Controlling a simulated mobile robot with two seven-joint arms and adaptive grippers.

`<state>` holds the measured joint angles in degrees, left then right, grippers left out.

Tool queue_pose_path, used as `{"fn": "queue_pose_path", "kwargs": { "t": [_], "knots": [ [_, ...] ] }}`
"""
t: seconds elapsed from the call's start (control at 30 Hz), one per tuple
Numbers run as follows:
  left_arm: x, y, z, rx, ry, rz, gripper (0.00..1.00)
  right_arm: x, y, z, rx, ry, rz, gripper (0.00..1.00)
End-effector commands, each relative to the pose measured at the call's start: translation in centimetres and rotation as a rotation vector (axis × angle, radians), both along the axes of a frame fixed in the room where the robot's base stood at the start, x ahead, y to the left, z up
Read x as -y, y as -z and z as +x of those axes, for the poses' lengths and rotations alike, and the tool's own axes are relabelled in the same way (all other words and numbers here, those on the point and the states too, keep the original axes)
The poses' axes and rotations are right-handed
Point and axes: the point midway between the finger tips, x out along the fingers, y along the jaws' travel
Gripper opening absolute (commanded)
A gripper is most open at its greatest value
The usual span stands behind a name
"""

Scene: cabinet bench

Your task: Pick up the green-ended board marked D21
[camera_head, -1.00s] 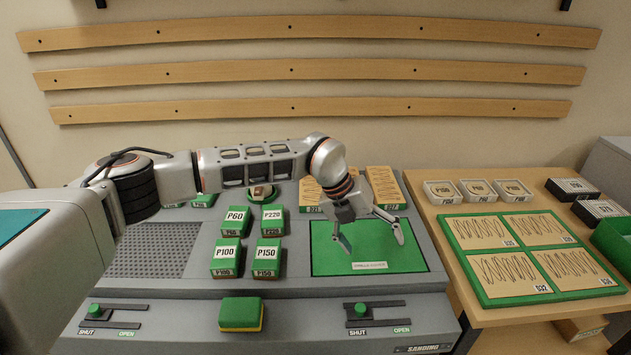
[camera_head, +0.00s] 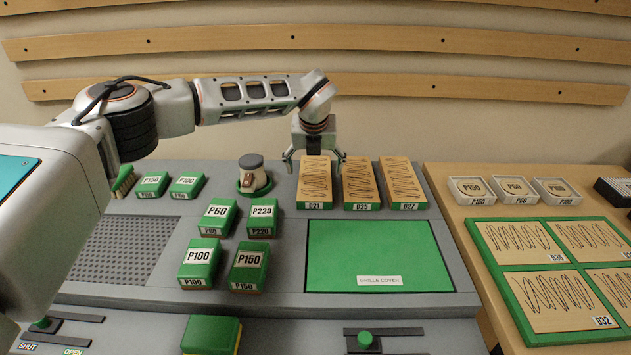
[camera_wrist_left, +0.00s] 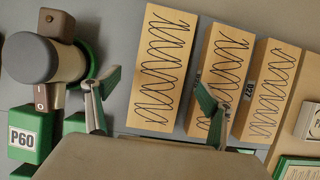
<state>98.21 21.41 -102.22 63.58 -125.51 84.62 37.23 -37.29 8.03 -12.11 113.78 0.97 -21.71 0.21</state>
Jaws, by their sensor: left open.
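The D21 board (camera_head: 314,180) lies on the bench behind the green grille cover, leftmost of three boards. It is tan wood with a dark scribble and a green near end bearing its label. It also shows in the left wrist view (camera_wrist_left: 160,68), between the open fingers and beyond their tips. My left gripper (camera_head: 314,158) is open at the far end of D21, with one finger to each side. In the wrist view one finger (camera_wrist_left: 100,85) is left of the board and the other (camera_wrist_left: 205,98) overlaps the neighbouring board D25 (camera_wrist_left: 219,75). My right gripper is not in view.
Board D27 (camera_head: 388,182) lies right of D25. A sander (camera_head: 252,174) stands left of D21. Green P-marked blocks (camera_head: 217,213) sit nearer on the left. The grille cover (camera_head: 350,245) is bare. A tray of boards (camera_head: 490,262) lies on the right table.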

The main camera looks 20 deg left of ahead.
Motion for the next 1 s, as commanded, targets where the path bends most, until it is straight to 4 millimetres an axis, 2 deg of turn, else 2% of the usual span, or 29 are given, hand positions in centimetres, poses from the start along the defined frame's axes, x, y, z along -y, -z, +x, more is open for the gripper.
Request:
{"fn": "queue_pose_path", "kwargs": {
  "t": [0.1, 0.23, 0.57, 0.7, 0.77, 1.0],
  "knots": [
    [-0.1, 2.2, 0.6, -0.005, -0.002, 0.000, 0.82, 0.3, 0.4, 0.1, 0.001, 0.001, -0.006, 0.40],
    [-0.3, 3.5, 1.2, -0.004, -0.001, -0.001, 0.82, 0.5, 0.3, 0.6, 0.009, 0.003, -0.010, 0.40],
    [-0.4, 3.9, 1.5, -0.002, 0.001, -0.001, 0.82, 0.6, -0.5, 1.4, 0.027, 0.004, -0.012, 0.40],
    [-0.4, 3.9, 1.5, -0.002, 0.001, -0.001, 0.46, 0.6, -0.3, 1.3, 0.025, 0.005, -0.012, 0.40],
    [-0.4, 3.9, 1.5, -0.002, 0.001, -0.001, 0.32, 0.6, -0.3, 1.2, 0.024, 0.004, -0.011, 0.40],
    [-0.4, 3.8, 1.5, 0.000, 0.000, -0.001, 0.32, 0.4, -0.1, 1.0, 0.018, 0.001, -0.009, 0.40]
  ]
}}
